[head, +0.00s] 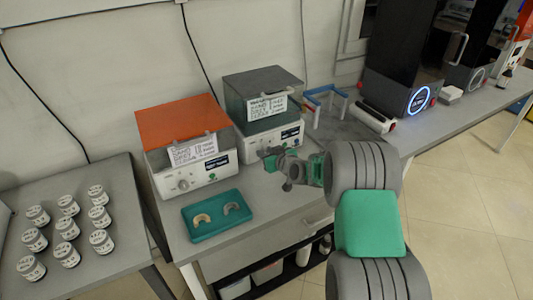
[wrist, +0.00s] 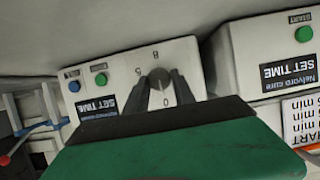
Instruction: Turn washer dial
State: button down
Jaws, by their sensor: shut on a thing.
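The washer (head: 293,146) is a white box unit with a dark grey-green cover, standing on the bench. In the wrist view its white front (wrist: 120,75) appears upside down, with a blue and a green button and a SET TIME label. Its round grey dial (wrist: 158,77) has printed numbers around it. My gripper (wrist: 162,88) is shut on the dial, with one dark finger on each side. In the head view my gripper (head: 268,158) reaches the front of the washer and hides the dial.
A similar unit with an orange cover (head: 182,118) stands close on the left; it also shows in the wrist view (wrist: 255,60). A teal tray (head: 215,232) with two curved pieces lies in front. A blue-and-white rack (head: 325,100) stands to the right. Several jars (head: 67,228) stand on the left table.

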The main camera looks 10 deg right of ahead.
jog(key=shift+b, duration=0.4)
jog(key=shift+d+f+m+y+b, duration=0.15)
jog(key=shift+m+y+b, duration=0.15)
jog(key=shift+m+b, duration=0.25)
jog(key=m+y+b, duration=0.1)
jog(key=m+b, duration=0.1)
jog(key=b, duration=0.1)
jog(key=shift+d+f+g, duration=0.1)
jog(key=shift+f+g, duration=0.05)
jog(key=shift+g, duration=0.15)
jog(key=shift+w+d+m+y+b, duration=0.1)
jog(key=shift+m+y+b, duration=1)
jog(key=shift+m+b, duration=0.15)
jog(key=shift+m+y+b, duration=0.65)
jog(key=shift+m+y, duration=0.05)
jog(key=shift+m, duration=0.6)
jog(key=c, duration=1.1)
grip_release()
jog(key=shift+d, duration=0.1)
